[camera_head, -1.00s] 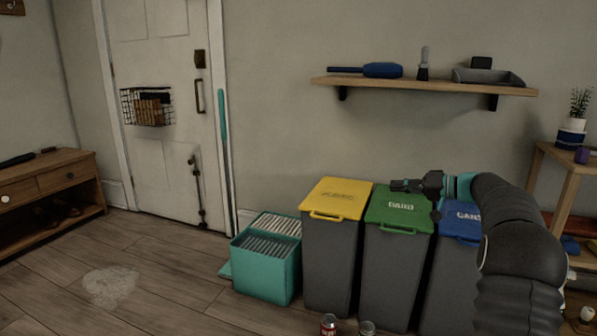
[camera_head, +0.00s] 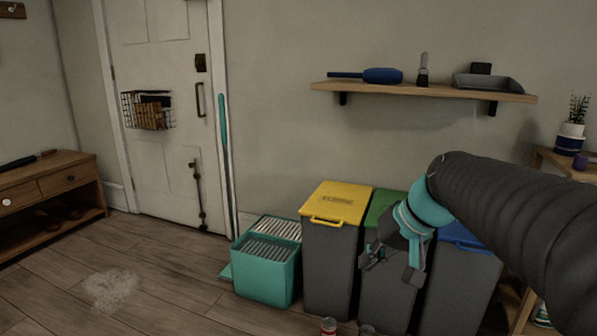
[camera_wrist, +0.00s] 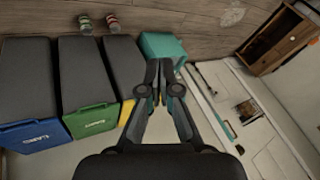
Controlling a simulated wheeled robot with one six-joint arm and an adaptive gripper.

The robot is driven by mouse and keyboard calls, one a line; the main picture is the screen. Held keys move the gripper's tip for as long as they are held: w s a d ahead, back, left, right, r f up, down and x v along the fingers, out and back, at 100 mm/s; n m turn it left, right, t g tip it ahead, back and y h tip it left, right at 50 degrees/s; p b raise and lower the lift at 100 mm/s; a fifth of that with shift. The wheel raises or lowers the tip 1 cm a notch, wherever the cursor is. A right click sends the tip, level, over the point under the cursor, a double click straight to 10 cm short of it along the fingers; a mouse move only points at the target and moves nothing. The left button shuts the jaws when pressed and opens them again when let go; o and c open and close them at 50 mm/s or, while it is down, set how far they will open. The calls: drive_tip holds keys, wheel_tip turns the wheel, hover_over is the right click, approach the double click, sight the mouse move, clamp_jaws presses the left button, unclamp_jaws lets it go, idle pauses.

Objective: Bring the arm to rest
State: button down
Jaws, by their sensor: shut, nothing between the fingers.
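My gripper (camera_head: 374,258) is shut and empty. In the head view it hangs in front of the green-lidded bin, tilted down and to the left, with my dark arm coming in from the right. In the wrist view its two fingers (camera_wrist: 160,72) meet near the picture's middle, in front of the teal bucket. My arm hides part of the green and blue lids.
Bins with yellow (camera_head: 338,198), green (camera_head: 384,208) and blue (camera_head: 470,240) lids stand along the wall. A teal mop bucket (camera_head: 266,278) is left of them. A shelf (camera_head: 420,90) hangs above.

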drive_tip(key=s+d+f+h, duration=0.1)
drive_tip(key=s+f+h, duration=0.1)
drive_tip(key=s, duration=0.7)
drive_tip(key=s+d+f+t+h+p, duration=0.1)
drive_tip(key=s+f+h, duration=0.1)
drive_tip(key=s+f, duration=0.3)
drive_tip(key=s, duration=0.3)
drive_tip(key=shift+s+d+f+n+h, duration=0.15)
drive_tip(key=shift+s+d+n+h, duration=0.15)
drive_tip(key=shift+s+d, duration=0.1)
